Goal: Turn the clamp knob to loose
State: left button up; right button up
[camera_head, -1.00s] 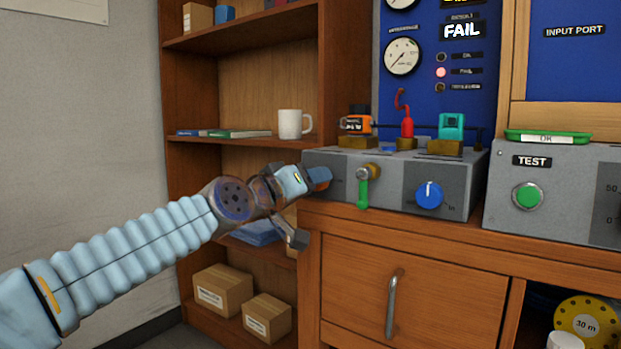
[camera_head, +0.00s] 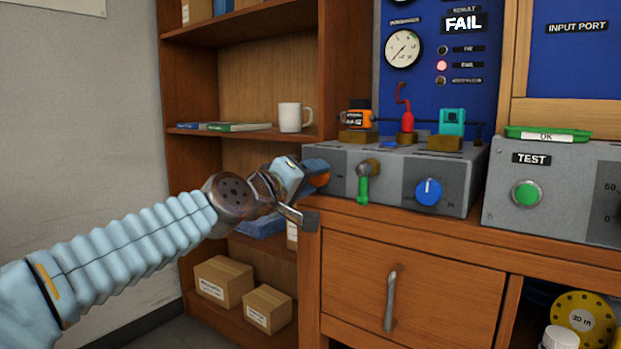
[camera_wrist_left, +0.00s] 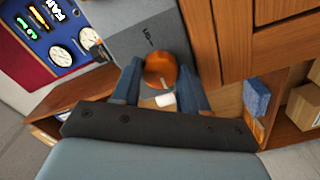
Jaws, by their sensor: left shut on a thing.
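The clamp knob (camera_head: 321,179) is a round orange knob on the left side of the grey test box (camera_head: 408,187). In the head view the fingers partly cover the knob. The lettering beside it is too small to read. My right gripper is not in view.
A green lever (camera_head: 363,188) and a blue knob (camera_head: 428,192) are on the box front. A red lamp (camera_head: 441,65) glows below the FAIL display (camera_head: 463,22). A shelf with a white mug (camera_head: 294,117) stands left. A drawer handle (camera_head: 390,301) projects below.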

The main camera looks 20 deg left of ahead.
pick_arm(q)
jog(key=shift+f, duration=0.15)
jog(key=o, duration=0.8)
jog(key=shift+s, duration=0.1)
jog(key=b+v, duration=0.1)
jog(key=v, duration=1.2)
jog(key=shift+s+a, duration=0.1)
jog(key=shift+s, duration=0.2)
